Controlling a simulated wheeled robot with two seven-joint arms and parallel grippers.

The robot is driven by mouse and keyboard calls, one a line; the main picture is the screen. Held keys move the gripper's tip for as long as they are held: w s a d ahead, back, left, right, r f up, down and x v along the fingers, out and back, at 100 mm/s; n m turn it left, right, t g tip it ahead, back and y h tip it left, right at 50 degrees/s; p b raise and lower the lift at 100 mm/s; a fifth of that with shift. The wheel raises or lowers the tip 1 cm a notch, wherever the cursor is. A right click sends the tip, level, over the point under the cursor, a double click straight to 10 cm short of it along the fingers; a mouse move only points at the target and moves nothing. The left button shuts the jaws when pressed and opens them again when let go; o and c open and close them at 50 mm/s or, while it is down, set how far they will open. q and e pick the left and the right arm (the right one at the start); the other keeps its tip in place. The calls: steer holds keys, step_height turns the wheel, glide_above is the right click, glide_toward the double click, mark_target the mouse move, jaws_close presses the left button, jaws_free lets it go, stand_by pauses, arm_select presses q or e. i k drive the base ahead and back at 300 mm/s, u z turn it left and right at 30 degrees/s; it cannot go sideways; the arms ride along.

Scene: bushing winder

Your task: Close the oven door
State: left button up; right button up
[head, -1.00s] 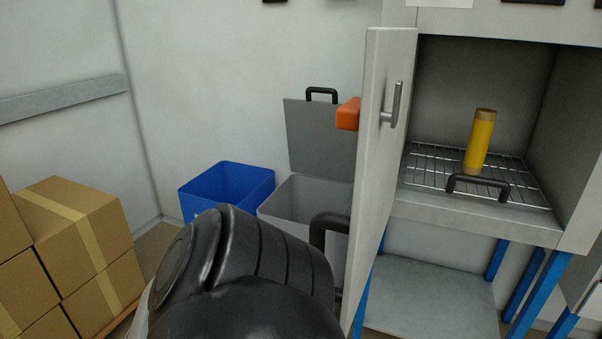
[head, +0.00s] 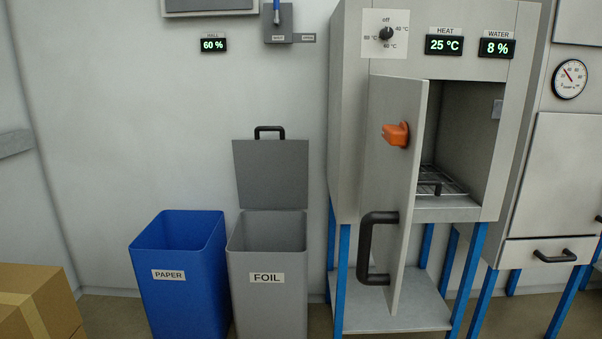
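The oven (head: 345,120) stands right of centre on blue legs. Its grey door (head: 388,175) is hinged at the left and stands partly open, swung out toward me. The door carries an orange latch (head: 396,134) and a black handle (head: 368,248) on its outer face. Through the gap at the right I see the dark chamber and part of a wire rack (head: 440,182) with a small black handle. The yellow bushing is not visible; the door covers part of the inside. Neither of my grippers is in view.
A blue paper bin (head: 183,290) and a grey foil bin (head: 268,300) with raised lid stand left of the oven. Cardboard boxes (head: 45,305) are at the lower left. Another grey machine (head: 550,180) stands close at the right.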

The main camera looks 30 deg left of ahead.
mark_target(390, 174)
steer(key=u, duration=0.65)
steer(key=i, duration=1)
